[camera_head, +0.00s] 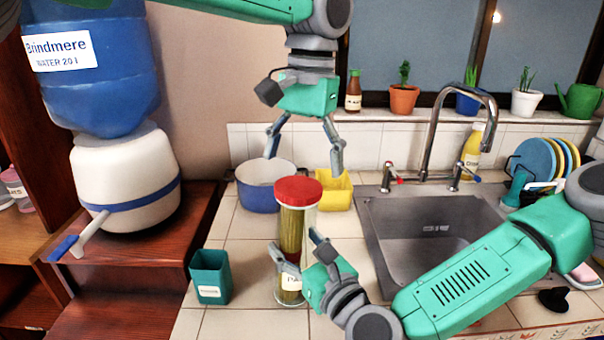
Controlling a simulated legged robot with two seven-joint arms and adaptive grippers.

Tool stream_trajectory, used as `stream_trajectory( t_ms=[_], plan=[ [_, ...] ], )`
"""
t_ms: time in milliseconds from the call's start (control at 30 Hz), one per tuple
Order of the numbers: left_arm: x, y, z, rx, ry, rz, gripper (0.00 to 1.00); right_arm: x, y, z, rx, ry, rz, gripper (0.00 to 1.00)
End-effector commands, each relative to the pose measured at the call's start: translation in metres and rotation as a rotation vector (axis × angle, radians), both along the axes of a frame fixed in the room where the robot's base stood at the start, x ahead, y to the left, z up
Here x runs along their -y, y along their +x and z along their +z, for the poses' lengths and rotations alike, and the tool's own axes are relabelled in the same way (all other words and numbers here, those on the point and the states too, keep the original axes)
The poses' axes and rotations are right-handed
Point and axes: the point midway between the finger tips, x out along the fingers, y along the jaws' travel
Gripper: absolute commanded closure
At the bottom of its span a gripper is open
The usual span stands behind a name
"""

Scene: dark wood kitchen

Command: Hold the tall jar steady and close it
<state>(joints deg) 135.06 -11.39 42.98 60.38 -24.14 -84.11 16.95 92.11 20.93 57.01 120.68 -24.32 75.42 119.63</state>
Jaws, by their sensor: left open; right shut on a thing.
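The tall jar (291,222) stands upright on the tiled counter, with pasta-like yellow contents and a white label low on its side. The red lid (298,190) sits on its top; I cannot tell how tightly. My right gripper (293,250) comes in from the right and is shut on the jar's lower body, one finger on each side. My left gripper (304,160) points down from above, open and empty. Its spread fingers are above and apart from the lid, near the blue pot and yellow container behind it.
A blue pot (259,201) and a yellow container (338,191) stand behind the jar. A teal cup (210,276) stands to its left. The sink (428,228) and tap (432,125) are to the right. A water dispenser (125,185) stands at left. Bare counter (232,238) lies left of the jar.

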Motion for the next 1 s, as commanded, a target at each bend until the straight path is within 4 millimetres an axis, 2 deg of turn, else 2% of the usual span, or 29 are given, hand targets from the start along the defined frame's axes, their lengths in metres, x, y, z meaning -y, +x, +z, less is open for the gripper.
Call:
stream_trajectory(
  t_ms=[267,300,333,633,767,1000],
  plan=[
    [0.0,0.0,0.003,-0.001,0.0,0.0,0.16,0.0,0.001,0.001,0.003,0.001,0.0,1.0],
    [0.0,0.0,0.003,-0.001,0.0,0.0,0.05,0.0,0.0,0.001,0.003,0.001,0.0,1.0],
    [0.0,0.0,0.003,-0.001,0.0,0.0,0.0,0.0,0.0,0.001,0.003,0.001,0.0,1.0],
    [0.0,0.001,0.005,0.001,0.001,0.001,0.0,0.0,0.0,0.001,0.003,0.001,0.0,1.0],
    [0.001,0.003,0.019,0.004,0.0,0.001,0.0,0.0,0.0,0.001,0.003,0.001,0.0,1.0],
    [0.006,0.005,0.059,0.001,0.0,0.001,0.0,0.0,0.0,0.001,0.003,0.001,0.0,1.0]
  ],
)
